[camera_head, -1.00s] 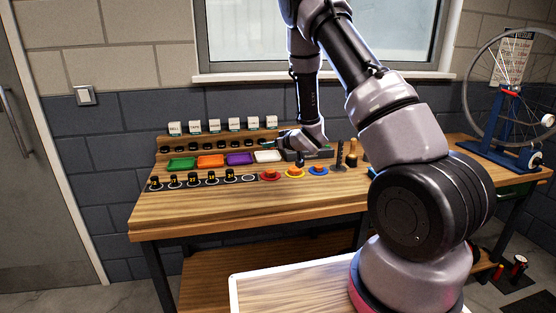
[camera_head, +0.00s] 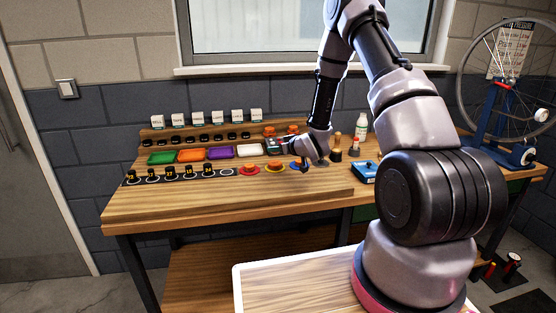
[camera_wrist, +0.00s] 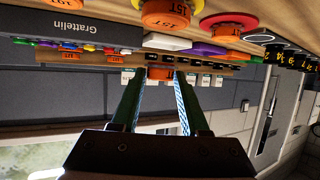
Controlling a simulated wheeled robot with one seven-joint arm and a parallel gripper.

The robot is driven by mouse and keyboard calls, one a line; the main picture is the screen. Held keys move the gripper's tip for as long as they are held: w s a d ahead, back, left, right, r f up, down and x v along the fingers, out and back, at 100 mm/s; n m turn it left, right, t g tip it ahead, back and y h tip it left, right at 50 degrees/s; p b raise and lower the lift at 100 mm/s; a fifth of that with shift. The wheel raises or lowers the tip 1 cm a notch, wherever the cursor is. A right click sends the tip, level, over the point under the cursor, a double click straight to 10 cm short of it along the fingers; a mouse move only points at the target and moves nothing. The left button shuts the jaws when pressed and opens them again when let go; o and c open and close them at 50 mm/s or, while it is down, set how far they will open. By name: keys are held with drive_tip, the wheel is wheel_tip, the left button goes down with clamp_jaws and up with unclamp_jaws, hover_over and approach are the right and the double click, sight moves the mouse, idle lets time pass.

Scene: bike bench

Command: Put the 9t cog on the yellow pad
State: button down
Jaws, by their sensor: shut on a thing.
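My gripper (camera_head: 270,146) is above the bench, just behind the coloured pads. In the wrist view its green fingers frame an orange cog (camera_wrist: 160,73) and are shut on it; its label is too small to read surely. The yellow pad (camera_head: 275,173) lies between a red pad (camera_head: 250,174) and a blue pad, partly behind my wrist. An orange cog (camera_head: 275,165) sits on the yellow pad, and another sits on the red one. Black pieces with yellow numbers (camera_head: 170,174) stand in a row at the front left. I cannot tell which piece is the 9t cog.
Green, orange, purple and white trays (camera_head: 249,150) lie behind the number row, with an empty ring (camera_head: 226,173) at its right end. White labelled boxes (camera_head: 206,115) stand at the back. A blue box (camera_head: 364,171) and bottles are to the right. The bench front (camera_head: 230,205) is clear.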

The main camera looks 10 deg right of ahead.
sight(277, 164)
drive_tip(key=shift+f, duration=2.15)
drive_tip(key=shift+c, duration=2.1)
unclamp_jaws()
drive_tip(key=shift+f, duration=0.1)
